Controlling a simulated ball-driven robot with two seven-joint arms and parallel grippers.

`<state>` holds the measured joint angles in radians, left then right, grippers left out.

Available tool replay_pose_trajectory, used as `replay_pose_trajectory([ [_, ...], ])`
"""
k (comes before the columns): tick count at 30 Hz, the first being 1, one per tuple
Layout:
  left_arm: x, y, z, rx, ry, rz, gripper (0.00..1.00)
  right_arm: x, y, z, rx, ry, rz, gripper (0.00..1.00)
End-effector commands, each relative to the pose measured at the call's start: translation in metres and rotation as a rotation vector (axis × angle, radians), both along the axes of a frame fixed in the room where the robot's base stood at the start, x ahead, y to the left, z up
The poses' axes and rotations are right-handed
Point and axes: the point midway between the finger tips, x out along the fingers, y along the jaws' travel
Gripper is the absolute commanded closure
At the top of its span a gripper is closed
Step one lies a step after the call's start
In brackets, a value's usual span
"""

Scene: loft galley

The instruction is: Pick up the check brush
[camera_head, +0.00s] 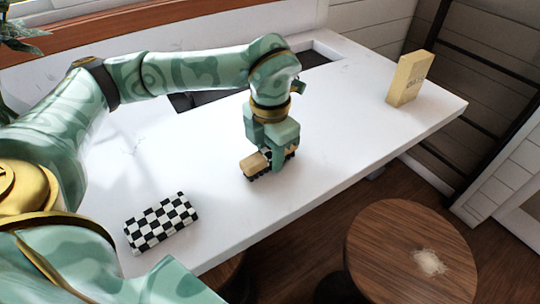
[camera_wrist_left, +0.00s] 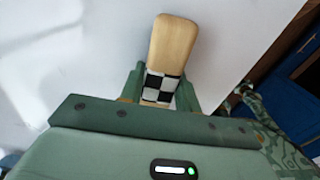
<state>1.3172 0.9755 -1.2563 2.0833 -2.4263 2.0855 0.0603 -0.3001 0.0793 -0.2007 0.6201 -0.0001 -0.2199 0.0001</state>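The check brush (camera_head: 255,164) has a pale wooden handle, a black-and-white check band and dark bristles. It is on or just above the white counter; I cannot tell if the bristles touch it. My left gripper (camera_head: 268,162) points down over the brush, with a finger on each side. In the left wrist view, the brush handle (camera_wrist_left: 174,44) points away from the palm. The check band (camera_wrist_left: 161,87) lies between the fingers of the left gripper (camera_wrist_left: 161,90), which look closed against its sides. My right gripper is not in view.
A black-and-white check block (camera_head: 160,222) lies on the counter (camera_head: 215,205) at the near left. A yellow box (camera_head: 409,78) stands at the far right. A dark sink recess (camera_head: 195,101) is behind my left arm. A round wooden stool (camera_head: 410,255) stands below the counter edge.

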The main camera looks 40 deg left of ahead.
Motion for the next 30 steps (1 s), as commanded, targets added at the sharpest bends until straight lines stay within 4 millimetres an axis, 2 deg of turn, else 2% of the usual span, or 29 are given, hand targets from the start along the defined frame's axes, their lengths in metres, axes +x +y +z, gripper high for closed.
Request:
replay_pose_trajectory([
  [10, 0.001, 0.000, 0.006, 0.000, -0.002, 0.000, 0.91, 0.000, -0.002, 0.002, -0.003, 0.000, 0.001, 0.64],
  [13, 0.001, 0.000, 0.016, 0.000, -0.004, 0.000, 0.91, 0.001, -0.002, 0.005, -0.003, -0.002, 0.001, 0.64],
  [16, 0.001, 0.000, 0.035, 0.000, -0.005, 0.001, 0.91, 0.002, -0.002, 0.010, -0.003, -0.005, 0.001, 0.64],
  [24, 0.034, -0.045, 0.100, 0.000, -0.006, -0.003, 0.91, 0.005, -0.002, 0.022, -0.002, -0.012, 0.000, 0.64],
  [30, 0.066, -0.086, 0.118, 0.000, -0.002, -0.001, 0.91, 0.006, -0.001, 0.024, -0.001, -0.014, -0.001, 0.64],
])
